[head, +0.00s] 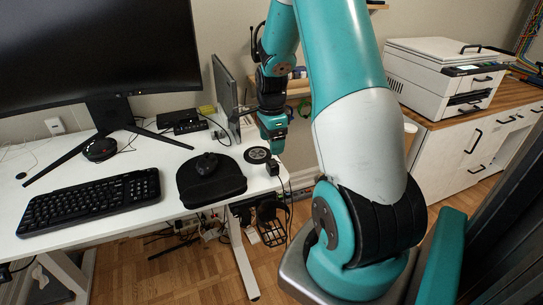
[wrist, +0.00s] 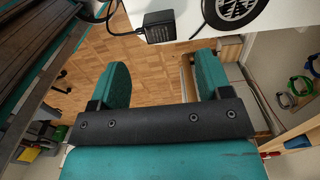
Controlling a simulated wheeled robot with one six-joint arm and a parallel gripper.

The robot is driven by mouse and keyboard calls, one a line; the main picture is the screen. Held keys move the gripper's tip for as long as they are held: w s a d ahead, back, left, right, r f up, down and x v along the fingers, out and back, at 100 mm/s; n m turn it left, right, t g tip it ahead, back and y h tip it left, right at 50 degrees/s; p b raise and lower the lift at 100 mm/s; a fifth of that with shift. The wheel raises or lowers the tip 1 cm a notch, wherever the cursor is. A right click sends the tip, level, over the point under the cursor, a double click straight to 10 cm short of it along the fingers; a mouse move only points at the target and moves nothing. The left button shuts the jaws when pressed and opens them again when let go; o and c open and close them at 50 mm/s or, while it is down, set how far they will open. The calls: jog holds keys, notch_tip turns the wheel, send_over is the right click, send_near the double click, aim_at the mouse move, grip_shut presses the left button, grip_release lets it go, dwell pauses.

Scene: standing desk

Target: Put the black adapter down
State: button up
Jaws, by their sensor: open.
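The black adapter (head: 272,169) sits on the white desk top close to its right front corner in the head view. It also shows at the top of the wrist view (wrist: 158,26), at the desk edge, with a cable running from it. My gripper (head: 274,147) is above the desk's right end, close to the adapter. In the wrist view my gripper (wrist: 162,62) has its two teal fingers spread apart with nothing between them. The adapter lies beyond the fingertips, apart from them.
A round black disc (head: 257,155) lies beside the adapter. A black mouse pad (head: 210,184) with a mouse (head: 206,164), a keyboard (head: 91,201) and a monitor (head: 100,45) take up the desk (head: 150,218). A printer (head: 446,78) stands on a cabinet at right.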

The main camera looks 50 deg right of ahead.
jog(key=a+r+n+y, duration=0.1)
jog(key=a+r+n, duration=0.35)
jog(key=a, duration=0.25)
jog(key=a+r+n+t, duration=0.1)
jog(key=a+r+n, duration=0.35)
jog(key=a, duration=0.35)
jog(key=a+r+n+y, duration=0.1)
jog(key=a+r+n, duration=0.2)
jog(key=a+n, duration=0.3)
jog(key=s+a+r+n+y, duration=0.1)
jog(key=s+a+r+n, duration=0.1)
jog(key=s+a+n, duration=0.5)
jog(key=s+a+r+n+g+y, duration=0.1)
jog(key=s+a+r+n, duration=0.2)
jog(key=s+a+n, duration=0.5)
jog(key=shift+a+n, duration=0.8)
jog(key=shift+a, duration=0.45)
